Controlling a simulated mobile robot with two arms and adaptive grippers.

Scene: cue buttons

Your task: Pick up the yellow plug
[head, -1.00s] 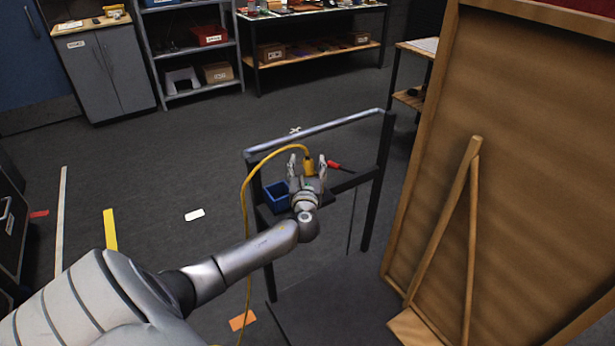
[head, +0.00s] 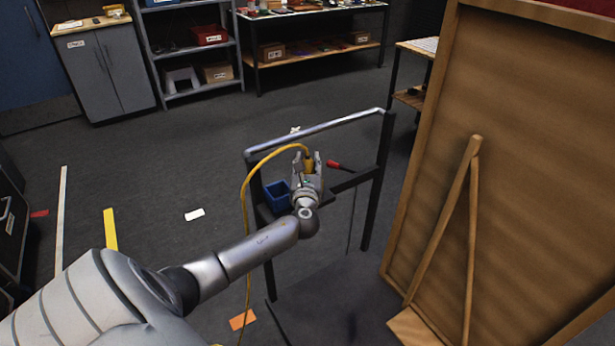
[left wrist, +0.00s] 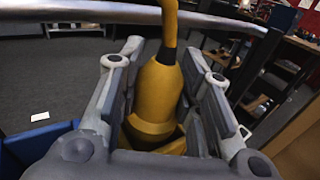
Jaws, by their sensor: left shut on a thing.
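The yellow plug (head: 308,165) hangs at the end of a yellow cable that arches over the dark stand's shelf. In the left wrist view the plug (left wrist: 157,95) stands upright between the two fingers, its cable rising from its top. My left gripper (head: 308,163) is shut on the plug, one finger on each side. The lower end of the plug is partly hidden by the gripper. My right gripper is not in view.
A blue bin (head: 276,196) is left of my left gripper on the stand. A red-handled tool (head: 336,165) lies to the right. A metal rail (head: 320,131) runs behind. A large wooden board (head: 510,150) stands at right.

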